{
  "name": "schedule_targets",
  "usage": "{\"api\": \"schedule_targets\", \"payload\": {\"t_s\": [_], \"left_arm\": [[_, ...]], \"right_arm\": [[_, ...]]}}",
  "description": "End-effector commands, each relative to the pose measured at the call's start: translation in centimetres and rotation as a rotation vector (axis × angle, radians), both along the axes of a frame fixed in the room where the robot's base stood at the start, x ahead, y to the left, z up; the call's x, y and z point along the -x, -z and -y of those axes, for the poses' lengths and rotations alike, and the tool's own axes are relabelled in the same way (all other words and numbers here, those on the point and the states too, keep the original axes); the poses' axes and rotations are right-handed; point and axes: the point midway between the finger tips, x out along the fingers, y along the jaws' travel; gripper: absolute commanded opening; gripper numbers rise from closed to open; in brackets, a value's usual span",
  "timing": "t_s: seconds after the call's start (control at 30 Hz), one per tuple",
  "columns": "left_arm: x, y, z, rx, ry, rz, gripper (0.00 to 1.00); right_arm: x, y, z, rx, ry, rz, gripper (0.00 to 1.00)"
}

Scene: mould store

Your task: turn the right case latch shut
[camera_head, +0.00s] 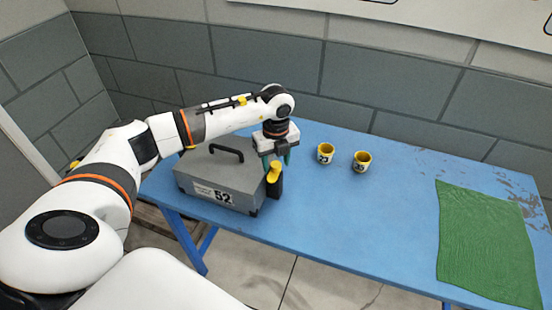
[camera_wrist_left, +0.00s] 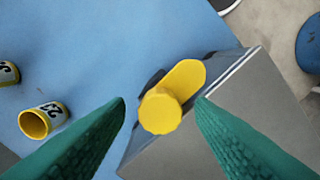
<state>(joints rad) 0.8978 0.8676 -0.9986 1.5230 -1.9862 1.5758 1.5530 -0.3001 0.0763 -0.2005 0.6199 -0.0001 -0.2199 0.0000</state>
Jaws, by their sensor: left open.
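The grey case (camera_head: 215,170), labelled 52 and with a black handle on its lid, stands on the left part of the blue table. Its right latch (camera_head: 274,173) is a yellow lever at the case's right end. In the left wrist view the yellow latch (camera_wrist_left: 185,82) has a round hub and an arm slanting to the upper right, beside the grey case (camera_wrist_left: 250,95). My left gripper (camera_head: 276,160) is over the latch, pointing down. It is open, with its teal fingers on either side of the hub; I cannot tell whether they touch it. My right gripper is not in view.
Two yellow-and-white numbered cups (camera_head: 325,153) (camera_head: 361,161) stand to the right of the case. A green cloth (camera_head: 487,240) lies at the table's right end. The blue table (camera_head: 385,215) is clear between them. A block wall (camera_head: 390,75) runs behind.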

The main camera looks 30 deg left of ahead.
Motion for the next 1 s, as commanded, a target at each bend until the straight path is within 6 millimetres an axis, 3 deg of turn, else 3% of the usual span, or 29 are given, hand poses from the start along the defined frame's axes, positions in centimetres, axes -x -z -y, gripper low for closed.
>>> {"api": "schedule_targets", "payload": {"t_s": [0.3, 0.57, 1.0], "left_arm": [[-0.01, 0.24, 0.00, 0.001, 0.000, 0.001, 0.48], [-0.02, 0.21, 0.00, 0.001, 0.001, 0.001, 0.05], [-0.03, 0.35, -0.03, 0.000, 0.101, 0.001, 0.05]], "right_arm": [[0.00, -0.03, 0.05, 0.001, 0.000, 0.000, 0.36], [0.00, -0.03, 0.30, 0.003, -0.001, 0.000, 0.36], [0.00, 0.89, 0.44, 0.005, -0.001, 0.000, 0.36]]}}
